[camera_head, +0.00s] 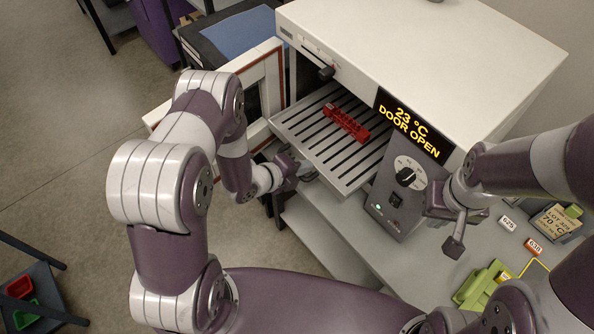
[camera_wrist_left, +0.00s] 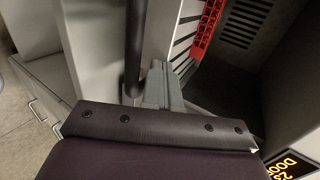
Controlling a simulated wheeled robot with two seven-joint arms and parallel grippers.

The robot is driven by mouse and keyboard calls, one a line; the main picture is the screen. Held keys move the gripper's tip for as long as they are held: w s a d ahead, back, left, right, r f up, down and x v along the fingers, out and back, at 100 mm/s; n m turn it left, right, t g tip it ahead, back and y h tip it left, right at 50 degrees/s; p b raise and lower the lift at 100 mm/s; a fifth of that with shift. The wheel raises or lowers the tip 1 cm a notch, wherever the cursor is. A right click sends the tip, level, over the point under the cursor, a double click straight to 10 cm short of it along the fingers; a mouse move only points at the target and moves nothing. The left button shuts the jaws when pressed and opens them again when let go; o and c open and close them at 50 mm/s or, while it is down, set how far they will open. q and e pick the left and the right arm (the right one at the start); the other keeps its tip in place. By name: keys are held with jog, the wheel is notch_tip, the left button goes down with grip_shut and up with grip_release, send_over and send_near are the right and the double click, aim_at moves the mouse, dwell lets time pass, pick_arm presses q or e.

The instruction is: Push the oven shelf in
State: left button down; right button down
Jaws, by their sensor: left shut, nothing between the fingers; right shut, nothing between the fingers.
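The oven (camera_head: 420,50) has a white top and a display reading 23 °C and DOOR OPEN. Its slatted grey shelf (camera_head: 357,172) sticks out of the front opening. A red lattice specimen (camera_head: 346,123) lies on the shelf; it also shows in the left wrist view (camera_wrist_left: 206,28). The oven door (camera_head: 268,75) stands open at the left. My left gripper (camera_head: 303,174) is shut and empty, close to the shelf's front left edge; contact cannot be told. My right gripper (camera_head: 454,244) is shut and empty, in front of the control panel (camera_head: 398,192).
A dark upright bar (camera_wrist_left: 135,50) stands close to the left gripper in the left wrist view. A green object (camera_head: 482,285) and small labelled blocks (camera_head: 534,246) lie on the bench at the right. Open floor (camera_head: 60,150) is at the left.

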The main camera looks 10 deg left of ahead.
aim_at(354, 132)
pick_arm(q)
jog(key=w+d+b, duration=0.3)
jog(key=w, duration=0.1)
jog(key=w+d+b, duration=0.2)
jog(key=w+d, duration=0.2)
jog(key=w, duration=0.1)
jog(key=w+d+b, duration=0.3)
jog(key=w, duration=0.1)
jog(key=shift+w+d+f+b, duration=0.15)
jog(key=shift+w+d+b, duration=0.2)
jog(key=shift+d, duration=0.05)
jog(key=shift+w+r, duration=0.1)
jog(key=shift+r, duration=0.15)
jog(key=shift+d+r, duration=0.1)
jog(key=shift+r, duration=0.1)
